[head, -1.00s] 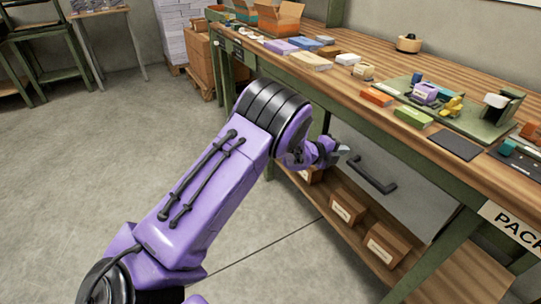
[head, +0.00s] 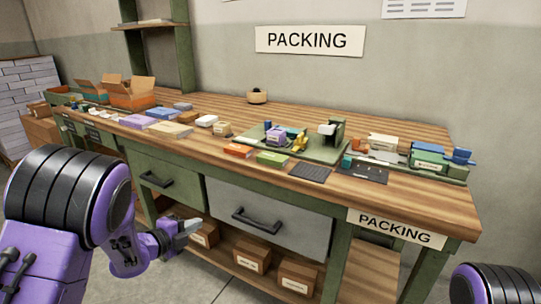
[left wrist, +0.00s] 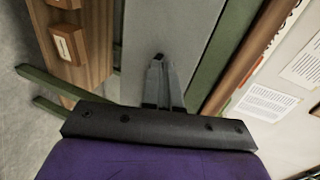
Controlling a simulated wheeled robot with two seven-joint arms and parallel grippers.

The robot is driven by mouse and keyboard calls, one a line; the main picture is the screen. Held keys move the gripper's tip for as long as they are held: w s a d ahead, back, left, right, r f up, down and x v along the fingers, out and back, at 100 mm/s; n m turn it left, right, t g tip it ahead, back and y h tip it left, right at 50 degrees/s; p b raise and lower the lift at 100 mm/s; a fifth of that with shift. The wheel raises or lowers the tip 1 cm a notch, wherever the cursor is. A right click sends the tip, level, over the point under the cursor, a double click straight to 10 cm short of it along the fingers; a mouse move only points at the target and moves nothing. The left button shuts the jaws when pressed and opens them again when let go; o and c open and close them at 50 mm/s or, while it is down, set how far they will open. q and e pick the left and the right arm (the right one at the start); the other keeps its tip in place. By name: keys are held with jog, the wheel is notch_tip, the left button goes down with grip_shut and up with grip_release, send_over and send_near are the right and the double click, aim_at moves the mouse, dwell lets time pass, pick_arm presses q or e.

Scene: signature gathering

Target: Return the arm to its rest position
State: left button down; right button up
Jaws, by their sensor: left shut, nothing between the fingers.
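My left arm comes in from the left in the head view, bent, in front of the packing bench (head: 462,222). My left gripper (head: 192,226) is shut and empty, held low in front of the bench, below the tabletop and beside the drawer fronts. In the left wrist view the closed fingers (left wrist: 158,80) show against a grey drawer front (left wrist: 165,25). My right gripper is out of the frame.
The bench has a green drawer (head: 155,178) and a grey drawer (head: 268,215) with protruding handles. Small cartons (head: 252,258) stand on the lower shelf. Boxes, coloured blocks and a green tray (head: 322,154) cover much of the tabletop. Open cardboard boxes (head: 132,92) stand at its far left.

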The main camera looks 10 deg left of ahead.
pick_arm(q)
jog(key=s+a+f+n+g+y+p, duration=0.2)
jog(key=s+f+n+y+p, duration=0.6)
jog(key=n, duration=1.3)
jog(key=s+d+f+n+g+p, duration=0.1)
jog(key=s+f+n+g, duration=0.1)
jog(key=s, duration=0.8)
jog(key=s+d+f+n+g+p, duration=0.1)
jog(key=s+f+n+g, duration=0.1)
jog(key=s, duration=0.8)
jog(key=s+d+f+n+g+p, duration=0.1)
jog(key=s+f+n+g, duration=0.2)
jog(key=s, duration=0.7)
notch_tip(320, 180, down, 2)
jog(key=shift+d+g, duration=0.15)
jog(key=shift+g, duration=0.55)
jog(key=shift+w, duration=0.15)
